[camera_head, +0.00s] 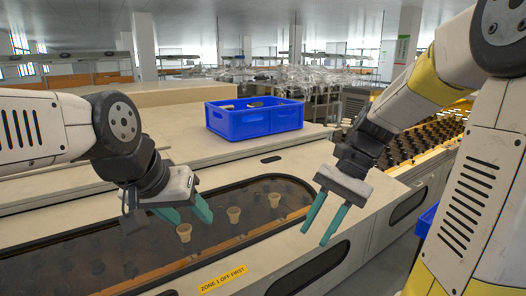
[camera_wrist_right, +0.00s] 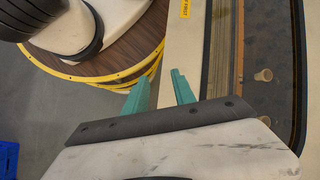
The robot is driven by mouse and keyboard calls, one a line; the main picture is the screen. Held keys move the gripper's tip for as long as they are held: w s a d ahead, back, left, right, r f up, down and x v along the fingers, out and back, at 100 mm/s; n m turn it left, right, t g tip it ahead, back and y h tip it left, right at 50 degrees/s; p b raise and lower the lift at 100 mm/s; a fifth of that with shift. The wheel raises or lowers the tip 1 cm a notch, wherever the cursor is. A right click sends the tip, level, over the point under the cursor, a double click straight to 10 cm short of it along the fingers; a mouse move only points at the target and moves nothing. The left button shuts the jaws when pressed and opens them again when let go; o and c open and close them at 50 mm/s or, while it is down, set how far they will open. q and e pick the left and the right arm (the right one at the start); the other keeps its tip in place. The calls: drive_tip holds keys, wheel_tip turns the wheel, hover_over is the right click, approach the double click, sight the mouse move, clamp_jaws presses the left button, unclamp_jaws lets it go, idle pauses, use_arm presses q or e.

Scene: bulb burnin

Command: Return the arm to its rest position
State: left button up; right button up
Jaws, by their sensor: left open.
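My left gripper (camera_head: 193,219) is open, with its teal fingers apart above the dark glass-topped panel (camera_head: 130,245) at the left. It looks empty. My right gripper (camera_head: 316,236) hangs to the right of that panel, over the cream counter edge, fingers pointing down. Its fingers are apart with nothing between them. The same right gripper shows in the right wrist view (camera_wrist_right: 162,80), also empty.
A blue crate (camera_head: 254,121) with some items inside stands on the counter behind. A rack of dark round pieces (camera_head: 420,140) is at the right, behind my right arm. A yellow label (camera_head: 222,279) reads "ZONE 1 OFF FIRST".

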drive_tip(key=s+d+r+n+t+h, duration=0.2)
drive_tip(key=s+r+n+t+h, duration=0.1)
drive_tip(key=r+n+t, duration=0.2)
drive_tip(key=shift+d+r+n+t+h, duration=0.15)
drive_tip(key=shift+d+n+t+h, duration=0.15)
drive_tip(key=shift+n+t, duration=1.4)
drive_tip(key=shift+m+t, duration=0.5)
